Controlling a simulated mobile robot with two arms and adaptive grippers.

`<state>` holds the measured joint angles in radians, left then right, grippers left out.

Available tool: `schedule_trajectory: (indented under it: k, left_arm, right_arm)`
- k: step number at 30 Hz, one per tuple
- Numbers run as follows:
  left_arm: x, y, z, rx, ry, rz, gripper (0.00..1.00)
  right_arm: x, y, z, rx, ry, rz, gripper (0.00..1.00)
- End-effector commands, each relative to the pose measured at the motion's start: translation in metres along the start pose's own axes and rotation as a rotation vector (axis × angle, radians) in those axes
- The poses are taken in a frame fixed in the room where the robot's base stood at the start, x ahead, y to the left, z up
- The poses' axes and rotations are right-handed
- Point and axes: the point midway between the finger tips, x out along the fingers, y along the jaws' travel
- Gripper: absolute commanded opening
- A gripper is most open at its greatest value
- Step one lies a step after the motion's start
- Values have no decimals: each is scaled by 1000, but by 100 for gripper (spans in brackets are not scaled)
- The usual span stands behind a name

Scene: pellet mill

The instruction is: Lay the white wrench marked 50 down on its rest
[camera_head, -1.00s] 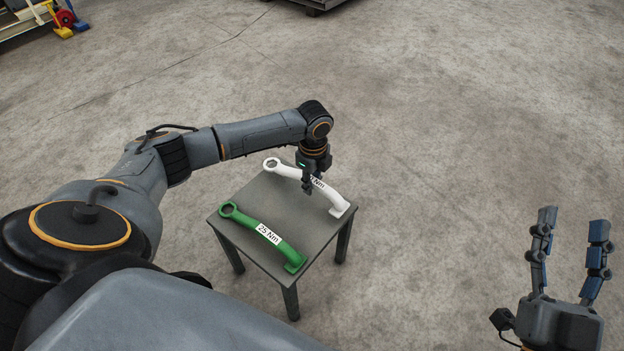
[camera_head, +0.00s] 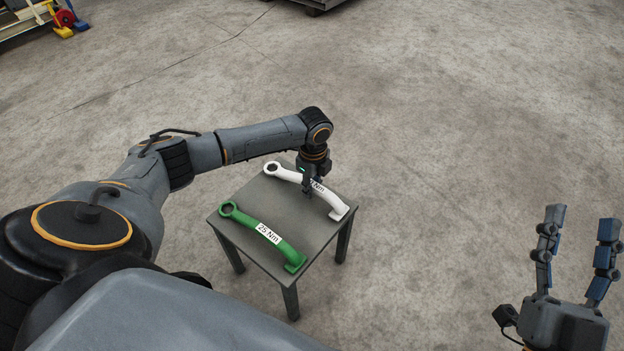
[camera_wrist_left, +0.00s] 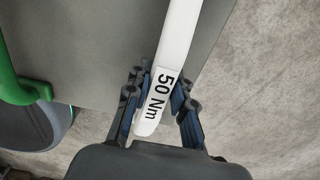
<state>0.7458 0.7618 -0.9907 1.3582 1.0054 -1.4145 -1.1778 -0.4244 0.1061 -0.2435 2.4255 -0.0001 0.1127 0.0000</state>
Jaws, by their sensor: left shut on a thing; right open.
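The white wrench (camera_head: 333,201) lies along the far right side of a small grey table (camera_head: 262,238), its ring end at the far left. In the left wrist view the white wrench (camera_wrist_left: 177,50) shows its "50 Nm" label. My left gripper (camera_head: 309,188) points down over its middle and is shut on it; the fingers (camera_wrist_left: 158,102) stand on both sides of the handle. I cannot tell whether the wrench touches the tabletop or hangs just above it. No separate rest is distinct in view. My right gripper (camera_head: 579,250) is open and empty at the lower right, away from the table.
A green wrench (camera_head: 262,234) marked 25 Nm lies on the same table, nearer and left of the white one. The concrete floor around the table is clear. Yellow and blue equipment (camera_head: 65,20) stands far off at the upper left.

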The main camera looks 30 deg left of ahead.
Motion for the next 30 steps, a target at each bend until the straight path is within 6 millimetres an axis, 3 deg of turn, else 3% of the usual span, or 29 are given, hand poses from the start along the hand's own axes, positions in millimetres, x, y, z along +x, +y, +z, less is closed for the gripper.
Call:
schedule_trajectory:
  k: [27,28,30]
  left_arm:
    - [5,-1,0,0,0,-3,0]
    - [5,-1,0,0,0,-3,25]
    - [5,-1,0,0,0,-3,39]
  right_arm:
    - [-1,5,22,-9,-132,10,51]
    - [-1,5,22,-9,-131,9,51]
    - [-1,5,22,-8,-131,9,51]
